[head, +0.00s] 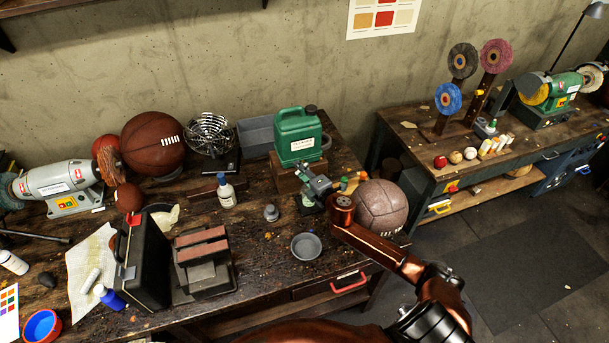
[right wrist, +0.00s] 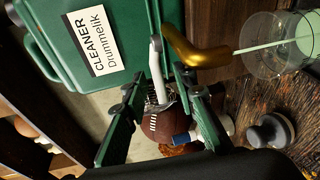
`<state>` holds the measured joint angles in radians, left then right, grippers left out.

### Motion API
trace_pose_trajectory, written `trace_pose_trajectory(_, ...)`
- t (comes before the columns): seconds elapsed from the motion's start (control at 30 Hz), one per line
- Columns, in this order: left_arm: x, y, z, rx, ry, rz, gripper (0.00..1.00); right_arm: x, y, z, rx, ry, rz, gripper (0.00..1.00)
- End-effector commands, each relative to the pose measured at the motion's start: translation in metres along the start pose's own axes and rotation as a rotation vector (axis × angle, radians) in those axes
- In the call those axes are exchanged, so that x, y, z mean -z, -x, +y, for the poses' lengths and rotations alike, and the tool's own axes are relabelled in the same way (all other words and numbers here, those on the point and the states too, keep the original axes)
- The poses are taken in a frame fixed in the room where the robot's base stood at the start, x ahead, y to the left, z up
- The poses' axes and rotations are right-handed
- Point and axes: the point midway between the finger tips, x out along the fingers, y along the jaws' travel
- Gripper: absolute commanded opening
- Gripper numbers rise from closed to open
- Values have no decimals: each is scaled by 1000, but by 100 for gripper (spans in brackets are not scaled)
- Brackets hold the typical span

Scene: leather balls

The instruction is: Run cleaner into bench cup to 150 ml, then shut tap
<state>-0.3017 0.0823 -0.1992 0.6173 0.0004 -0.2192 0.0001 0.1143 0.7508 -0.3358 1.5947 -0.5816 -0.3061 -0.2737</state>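The green cleaner canister (head: 298,136) stands on a wooden block on the bench; its label shows in the right wrist view (right wrist: 90,42). A brass tap spout (right wrist: 195,55) comes from it, with a white lever (right wrist: 157,62). A thin pale green stream runs from the spout into the clear cup (right wrist: 262,62), which holds some pale green liquid. I cannot read its level against any marks. My right gripper (head: 318,186) is at the tap. In the wrist view its fingers (right wrist: 160,88) stand apart on either side of the lever, with gaps showing. My left gripper is out of view.
A brown leather ball (head: 381,208) lies right of my right gripper. A grey dish (head: 306,246), a small grey weight (head: 271,212) and a white bottle (head: 226,191) stand nearby on the bench. A black case (head: 145,262) stands at front left.

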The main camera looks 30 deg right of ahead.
Motion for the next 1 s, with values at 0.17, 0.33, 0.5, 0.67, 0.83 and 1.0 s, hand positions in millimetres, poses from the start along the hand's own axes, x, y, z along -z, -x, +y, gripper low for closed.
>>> trace_pose_trajectory(0.17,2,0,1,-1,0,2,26,0,25,-1,2,0,0,26)
trace_pose_trajectory(0.33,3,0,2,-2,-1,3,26,0,62,-2,3,0,0,26)
trace_pose_trajectory(0.5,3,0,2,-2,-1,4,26,0,94,-1,2,1,0,26)
trace_pose_trajectory(0.67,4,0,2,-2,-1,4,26,0,111,-1,2,0,0,26)
trace_pose_trajectory(0.83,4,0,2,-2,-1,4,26,0,117,0,1,0,0,26)
trace_pose_trajectory(1.0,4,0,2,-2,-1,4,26,0,117,0,1,0,0,26)
